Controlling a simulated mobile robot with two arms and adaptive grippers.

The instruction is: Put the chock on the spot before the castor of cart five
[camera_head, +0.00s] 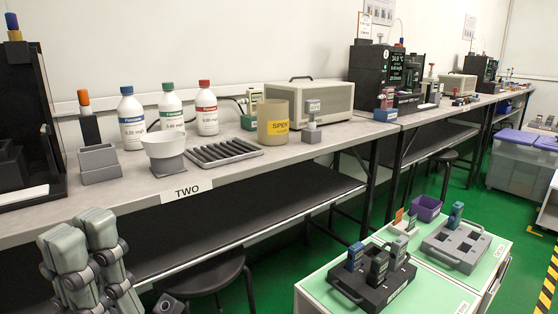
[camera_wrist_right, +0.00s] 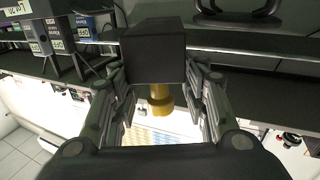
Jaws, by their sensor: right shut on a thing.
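My right gripper (camera_wrist_right: 157,85) is seen only in the right wrist view. Its fingers are shut on a dark block with a yellow stem (camera_wrist_right: 153,55), which looks like the chock. The block is held between the fingertips, clear of any surface that I can make out. My left gripper (camera_head: 82,235) is at the lower left of the head view, in front of the bench. Its fingers point up, and I cannot tell whether they are apart. A green-topped cart (camera_head: 432,292) stands at the lower right. Its number, castors and the spot are not visible.
A long bench (camera_head: 245,172) labelled TWO holds bottles, a yellow cup (camera_head: 273,124) and a slotted tray (camera_head: 220,152). A black stool (camera_head: 205,275) stands under it. Testers in dark and grey trays stand on the cart. Green floor shows around, with a yellow-black stripe (camera_head: 547,290) at the right.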

